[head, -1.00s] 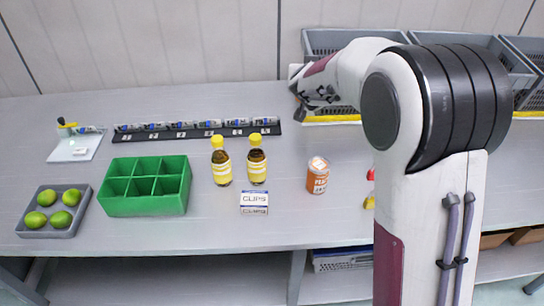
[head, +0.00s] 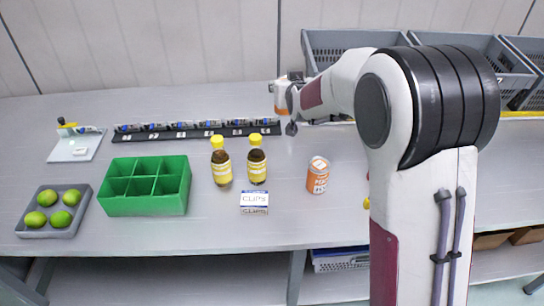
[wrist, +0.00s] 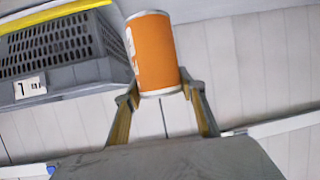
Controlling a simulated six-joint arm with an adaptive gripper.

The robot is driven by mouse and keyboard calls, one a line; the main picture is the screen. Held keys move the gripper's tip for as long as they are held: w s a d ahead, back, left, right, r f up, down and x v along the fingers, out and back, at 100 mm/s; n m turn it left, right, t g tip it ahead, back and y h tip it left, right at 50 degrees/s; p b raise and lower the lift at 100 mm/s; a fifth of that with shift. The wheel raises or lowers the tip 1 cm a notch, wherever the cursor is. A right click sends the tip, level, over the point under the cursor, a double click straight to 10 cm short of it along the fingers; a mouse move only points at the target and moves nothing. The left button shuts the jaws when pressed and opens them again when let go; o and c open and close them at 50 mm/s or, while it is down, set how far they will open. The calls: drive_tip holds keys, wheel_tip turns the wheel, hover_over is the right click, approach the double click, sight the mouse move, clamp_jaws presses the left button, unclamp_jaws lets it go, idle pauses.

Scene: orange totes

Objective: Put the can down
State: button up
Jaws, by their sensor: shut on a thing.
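An orange can (wrist: 155,50) with white lettering and metal rims is between the two fingers of my gripper (wrist: 160,90) in the wrist view. My gripper is shut on its near end. In the head view the held can (head: 281,93) shows small at the back of the table, partly hidden by my gripper (head: 289,101). I cannot tell how far it is above the surface. A second orange and white can (head: 318,175) stands upright on the grey table (head: 270,228), apart from my gripper.
Two yellow-capped bottles (head: 257,165), a clips box (head: 254,203), a green divided bin (head: 145,206) and a tray (head: 68,232) of green fruit stand to the left. A black strip (head: 196,134) lies behind. Grey crates (head: 325,42) stand at the back right; one also shows in the wrist view (wrist: 62,73).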

drive_tip(key=shift+s+a+f+n, duration=0.2)
drive_tip(key=shift+a+f+n, duration=0.1)
drive_tip(key=shift+a+f, duration=0.25)
drive_tip(key=a+f, duration=0.1)
drive_tip(key=s+a+f+y, duration=0.1)
drive_tip(key=f, duration=0.1)
drive_tip(key=s+a+f+n+y, duration=0.1)
drive_tip(key=shift+f, duration=0.2)
drive_tip(key=shift+d+f, duration=0.1)
wheel_tip(320, 180, down, 6)
idle(0.6)
drive_tip(key=shift+f, duration=0.1)
drive_tip(key=shift+f, duration=1.85)
drive_tip(key=shift+f, duration=0.15)
drive_tip(key=o, duration=1.2)
